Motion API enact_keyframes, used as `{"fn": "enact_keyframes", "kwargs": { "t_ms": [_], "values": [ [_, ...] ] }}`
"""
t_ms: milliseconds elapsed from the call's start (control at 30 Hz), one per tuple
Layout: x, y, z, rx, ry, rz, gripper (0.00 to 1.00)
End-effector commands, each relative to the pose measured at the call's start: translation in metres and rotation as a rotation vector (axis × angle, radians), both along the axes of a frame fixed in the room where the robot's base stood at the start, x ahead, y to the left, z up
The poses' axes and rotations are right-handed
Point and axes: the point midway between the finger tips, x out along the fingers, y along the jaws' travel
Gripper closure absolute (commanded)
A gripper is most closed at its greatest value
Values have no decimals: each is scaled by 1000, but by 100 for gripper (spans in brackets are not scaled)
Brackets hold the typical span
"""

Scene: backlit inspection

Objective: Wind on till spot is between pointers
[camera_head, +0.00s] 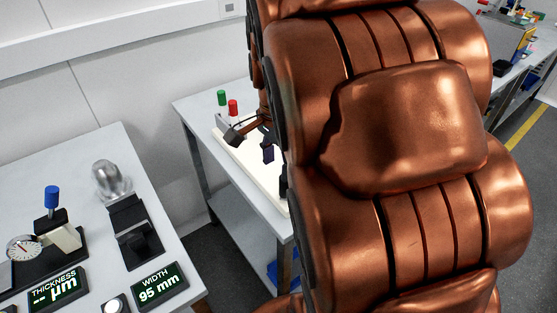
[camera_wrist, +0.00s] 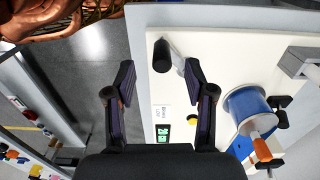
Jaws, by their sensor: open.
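A black cylindrical crank handle (camera_wrist: 163,52) on a pale metal arm (camera_wrist: 181,66) shows in the wrist view at the left of a pale panel. My gripper (camera_wrist: 160,78) is open, its two dark fingers apart, with the handle between and just beyond the fingertips. I cannot tell whether they touch it. A blue spool (camera_wrist: 248,108) with a pale rim lies at the right of the panel. In the head view my gripper (camera_head: 251,144) hangs over the bright panel (camera_head: 255,172), mostly hidden by my copper arm. I cannot make out the spot or the pointers.
A nearer bench holds a thickness display (camera_head: 58,289), a width display (camera_head: 160,287) and a dial gauge (camera_head: 23,248).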

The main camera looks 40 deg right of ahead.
Motion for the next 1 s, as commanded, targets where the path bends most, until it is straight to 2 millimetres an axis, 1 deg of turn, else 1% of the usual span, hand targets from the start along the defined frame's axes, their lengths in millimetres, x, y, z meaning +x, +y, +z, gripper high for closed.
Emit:
{"fn": "enact_keyframes", "kwargs": {
  "t_ms": [133,267,467,500,700,733,767,1000],
  "values": [
    [2,-4,-3,-1,-4,-36,46],
    [2,-4,-16,-1,-3,-34,46],
    [2,-3,-47,-1,-2,-32,46],
    [2,-3,-55,-1,-2,-32,46],
    [1,-3,-82,0,0,-32,46],
    [2,-3,-83,-1,-2,-31,47],
    [2,-4,-80,-2,-4,-32,50],
    [2,-4,-79,-2,-4,-32,75]
  ]
}}
